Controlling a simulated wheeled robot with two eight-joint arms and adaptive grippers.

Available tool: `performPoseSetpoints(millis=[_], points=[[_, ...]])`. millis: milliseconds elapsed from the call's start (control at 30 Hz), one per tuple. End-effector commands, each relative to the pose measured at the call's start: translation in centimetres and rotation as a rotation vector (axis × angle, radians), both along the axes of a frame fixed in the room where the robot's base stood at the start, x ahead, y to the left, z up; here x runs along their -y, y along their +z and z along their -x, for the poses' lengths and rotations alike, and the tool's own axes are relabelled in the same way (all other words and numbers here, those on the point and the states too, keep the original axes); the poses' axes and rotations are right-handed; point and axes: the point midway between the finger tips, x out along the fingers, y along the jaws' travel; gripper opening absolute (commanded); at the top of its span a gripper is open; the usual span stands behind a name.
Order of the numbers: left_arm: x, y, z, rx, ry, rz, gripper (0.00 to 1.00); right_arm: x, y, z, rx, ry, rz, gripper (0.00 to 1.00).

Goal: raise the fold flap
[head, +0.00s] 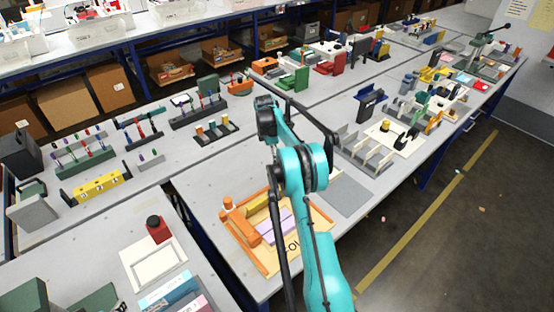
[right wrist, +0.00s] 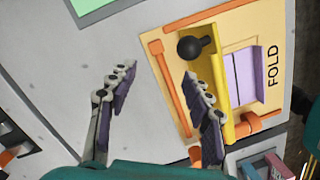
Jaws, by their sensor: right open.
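The fold station is a tan board (right wrist: 177,90) lettered FOLD, with orange rails; it also shows in the head view (head: 262,262). Its yellow flap (right wrist: 217,72) is a long bar beside a lavender piece (right wrist: 243,75); I cannot tell the flap's exact angle. A black round knob (right wrist: 189,47) sits at the flap. My right gripper (right wrist: 159,72) is open and empty. One finger overlaps the flap's lower part in the wrist view, below the knob; the other is over bare grey table. Contact is not clear. My left gripper is out of view.
A grey flat pad (head: 350,194) and a rack of upright grey plates (head: 368,152) stand right of the station. A cream frame (head: 153,266) with a red-and-black button lies on the separate table at left. A gap divides the two tables.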

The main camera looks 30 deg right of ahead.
Motion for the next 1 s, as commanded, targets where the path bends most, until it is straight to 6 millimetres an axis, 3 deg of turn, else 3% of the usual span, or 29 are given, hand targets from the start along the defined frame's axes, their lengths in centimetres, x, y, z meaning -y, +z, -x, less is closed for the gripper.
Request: performPoseSetpoints(millis=[367, 467, 800, 1000], points=[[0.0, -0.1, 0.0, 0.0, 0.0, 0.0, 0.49, -0.1, 0.5, 0.0, 0.0, 0.0, 0.0, 0.5], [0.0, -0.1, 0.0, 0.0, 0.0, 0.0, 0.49, -0.2, 1.7, -0.2, 0.0, 0.001, 0.0, 0.5], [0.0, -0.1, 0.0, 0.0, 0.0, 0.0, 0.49, -1.1, 8.8, -0.9, 0.0, 0.001, 0.0, 0.5], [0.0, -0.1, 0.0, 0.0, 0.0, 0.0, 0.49, -1.3, 11.3, -1.2, 0.0, 0.0, 0.0, 0.5]])
